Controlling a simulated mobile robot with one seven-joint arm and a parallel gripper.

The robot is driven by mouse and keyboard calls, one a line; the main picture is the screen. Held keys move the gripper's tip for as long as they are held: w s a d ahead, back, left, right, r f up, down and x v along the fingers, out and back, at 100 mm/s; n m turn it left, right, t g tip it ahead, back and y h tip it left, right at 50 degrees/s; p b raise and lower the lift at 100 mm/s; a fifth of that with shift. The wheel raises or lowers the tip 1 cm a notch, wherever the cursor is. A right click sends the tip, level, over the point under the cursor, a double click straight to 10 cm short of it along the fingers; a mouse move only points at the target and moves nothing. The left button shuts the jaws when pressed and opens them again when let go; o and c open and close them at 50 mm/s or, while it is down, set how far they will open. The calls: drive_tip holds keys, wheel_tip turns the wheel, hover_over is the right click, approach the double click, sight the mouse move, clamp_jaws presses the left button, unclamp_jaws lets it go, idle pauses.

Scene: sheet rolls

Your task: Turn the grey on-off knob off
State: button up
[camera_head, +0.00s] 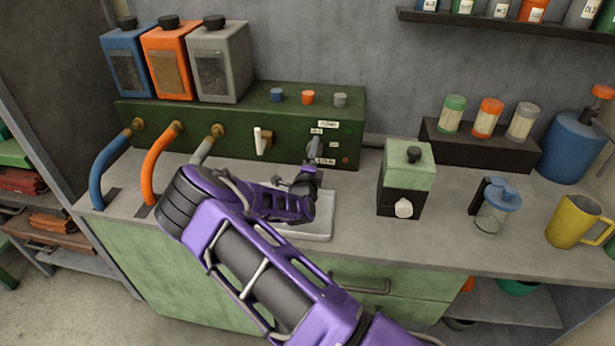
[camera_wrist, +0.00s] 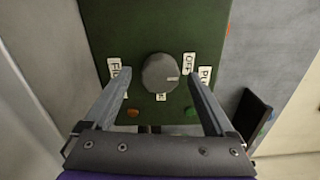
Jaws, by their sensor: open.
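The grey on-off knob (camera_wrist: 158,70) is round and sits on a dark green panel (camera_wrist: 110,25). In the wrist view a short white mark on its face points right. A label reading OFF (camera_wrist: 189,62) is beside it on the upper right, and other labels lie left, right and below. My gripper (camera_wrist: 159,74) is open, with one finger on each side of the knob and visible gaps between. In the head view my gripper (camera_head: 314,150) is in front of the panel's right part (camera_head: 286,125) and hides the knob.
An orange light (camera_wrist: 132,113) and a green light (camera_wrist: 191,112) are near the fingers. A metal tray (camera_head: 318,225) lies under my arm. A green-topped box (camera_head: 409,165) stands to the right. Pipes and a white-handled valve (camera_head: 262,140) are left.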

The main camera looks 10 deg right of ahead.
drive_tip(key=v, duration=1.5)
